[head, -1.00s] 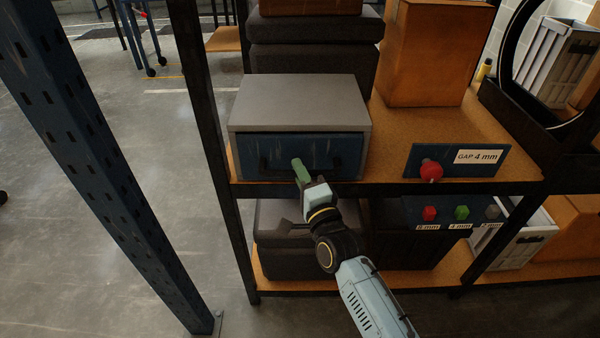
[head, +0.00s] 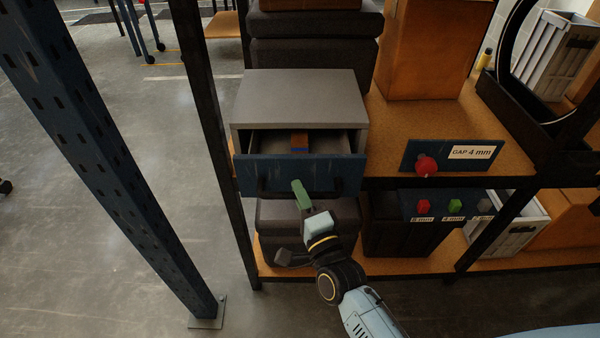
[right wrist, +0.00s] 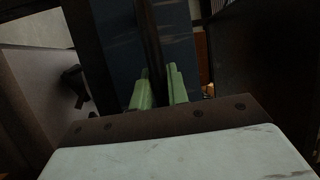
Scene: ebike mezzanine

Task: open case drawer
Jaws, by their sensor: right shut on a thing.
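The grey case (head: 300,98) stands on the shelf, and its blue-fronted drawer (head: 302,172) is pulled part way out. A small brown and blue thing (head: 299,142) shows inside the drawer opening. A dark handle bar (head: 262,187) runs along the drawer front. My right gripper (head: 299,188) is at the middle of the drawer front, its green fingers shut on the handle. In the right wrist view the two green fingers (right wrist: 158,88) are close together against the blue drawer front (right wrist: 180,50). My left gripper is not in view.
A blue panel with a red knob (head: 426,165) and a "GAP 4 mm" label stands to the right on the shelf. Coloured blocks sit on a panel below it (head: 453,206). A blue upright post (head: 110,170) stands at left. Dark boxes lie on the lower shelf.

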